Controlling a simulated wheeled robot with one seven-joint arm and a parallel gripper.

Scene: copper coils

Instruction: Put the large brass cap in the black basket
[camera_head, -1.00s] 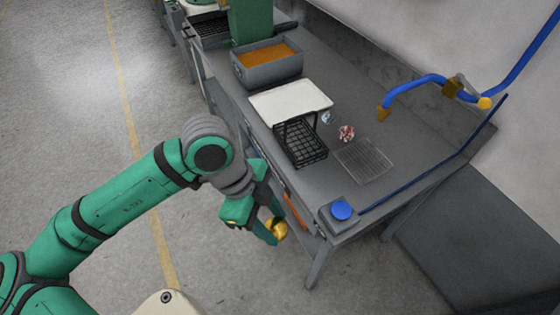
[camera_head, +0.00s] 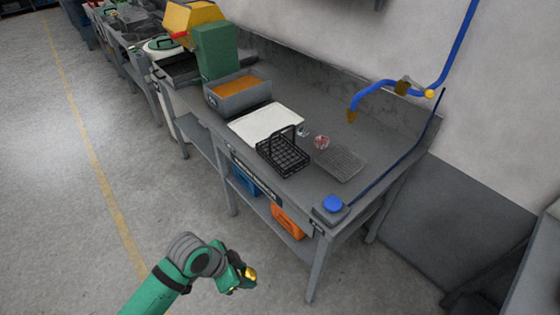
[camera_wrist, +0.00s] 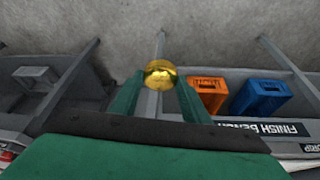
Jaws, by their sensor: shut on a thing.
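The large brass cap (camera_head: 249,274) is a shiny gold dome held at the end of my gripper (camera_head: 243,281). In the wrist view the cap (camera_wrist: 160,74) sits between the two green fingers of my gripper (camera_wrist: 158,85), which is shut on it. My gripper is off the front of the grey bench, over the floor side. The black basket (camera_head: 283,158) is a wire basket with an upright handle. It stands on the bench near its front edge, beyond and above my gripper in the head view.
A white board (camera_head: 266,123), a grey bin of orange material (camera_head: 238,95), a wire rack (camera_head: 340,162) and a red-and-white item (camera_head: 321,142) are on the bench. A blue button (camera_head: 333,203) is at the near corner. A blue hose (camera_head: 375,93) hangs over the bench. Orange (camera_head: 288,221) and blue (camera_head: 247,180) crates sit below.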

